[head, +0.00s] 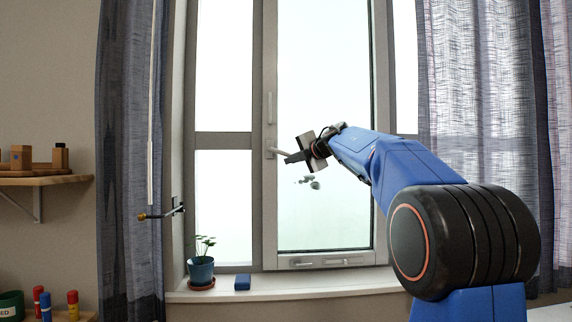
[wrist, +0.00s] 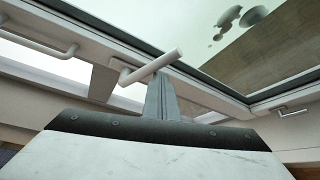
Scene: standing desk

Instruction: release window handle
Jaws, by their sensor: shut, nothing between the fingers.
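The window handle (head: 273,151) is a pale lever on the left upright of the middle window sash, pointing right, roughly level. In the wrist view the handle (wrist: 150,68) slants just beyond my fingertips, and its base is on the frame. My gripper (head: 288,159) is at the right end of the lever. In the wrist view my gripper (wrist: 161,85) has its fingers together with nothing between them. The tips overlap the lever's lower edge in the picture; I cannot tell whether they touch it. The sash looks closed.
A second, upright pull bar (head: 269,108) is above the lever. Curtains (head: 128,160) hang at both sides. A wooden shelf (head: 45,180) is at left.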

